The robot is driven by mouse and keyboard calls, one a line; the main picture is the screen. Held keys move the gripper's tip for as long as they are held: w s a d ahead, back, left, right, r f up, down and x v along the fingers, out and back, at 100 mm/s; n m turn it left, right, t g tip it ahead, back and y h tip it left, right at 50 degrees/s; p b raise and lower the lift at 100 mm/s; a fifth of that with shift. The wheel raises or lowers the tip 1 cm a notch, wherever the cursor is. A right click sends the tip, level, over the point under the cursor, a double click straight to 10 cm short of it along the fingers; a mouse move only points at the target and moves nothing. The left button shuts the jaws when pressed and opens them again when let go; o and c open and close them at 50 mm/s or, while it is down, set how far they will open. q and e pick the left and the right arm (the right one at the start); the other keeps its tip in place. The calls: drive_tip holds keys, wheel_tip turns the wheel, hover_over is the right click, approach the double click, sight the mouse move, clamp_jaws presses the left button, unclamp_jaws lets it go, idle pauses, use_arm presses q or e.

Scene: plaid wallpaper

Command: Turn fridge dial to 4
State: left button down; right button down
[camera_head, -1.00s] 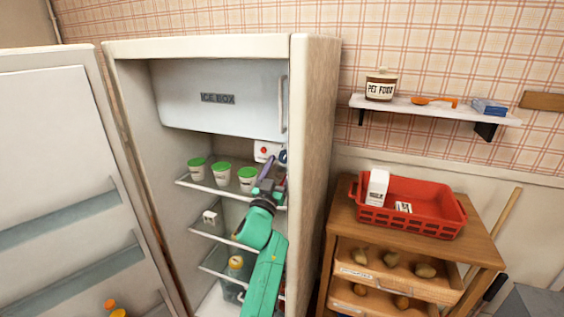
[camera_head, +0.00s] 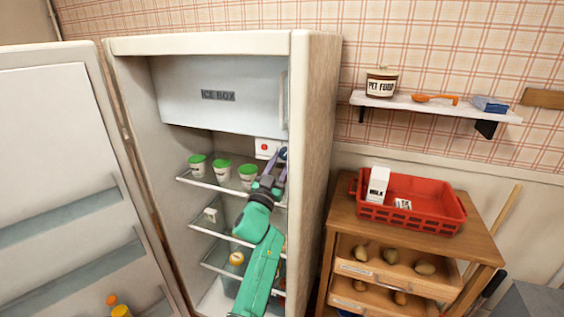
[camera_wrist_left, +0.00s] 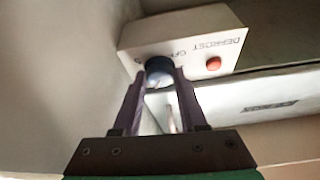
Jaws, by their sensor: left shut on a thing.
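The fridge (camera_head: 313,130) stands open. In the head view its control box (camera_head: 266,147) with a red button sits under the ice box, at the right inner wall. In the left wrist view the box (camera_wrist_left: 200,35) shows upside down, with the word DEFROST and a red button (camera_wrist_left: 213,63). The dark blue dial (camera_wrist_left: 159,68) is on that box. My left gripper (camera_head: 278,160) reaches into the fridge. Its purple fingers (camera_wrist_left: 160,82) are shut on the dial, one on each side. The dial's number setting cannot be read. My right gripper is not in view.
Green-lidded cups (camera_head: 222,171) stand on the shelf left of my gripper. The ice box door (camera_head: 215,75) is above. The open fridge door (camera_head: 50,180) is at left. A wooden cabinet with a red basket (camera_head: 420,217) stands to the right.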

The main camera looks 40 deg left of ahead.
use_arm(q)
drive_tip(key=m+h, duration=0.1)
drive_tip(key=m, duration=0.2)
drive_tip(key=m+h+p, duration=0.1)
drive_tip(key=m, duration=0.2)
drive_tip(key=shift+a+h, duration=0.2)
drive_tip(key=shift+h, duration=0.2)
drive_tip(key=m+h, duration=0.1)
drive_tip(key=m, duration=0.1)
drive_tip(key=m+h+p, duration=0.1)
drive_tip(key=m, duration=0.2)
drive_tip(key=shift+s+a+r+g+h, duration=0.1)
drive_tip(key=shift+r+g+h, duration=0.05)
drive_tip(key=shift+g+h, duration=0.15)
drive_tip(key=shift+m, duration=0.5)
drive_tip(key=shift+c, duration=2.2)
unclamp_jaws()
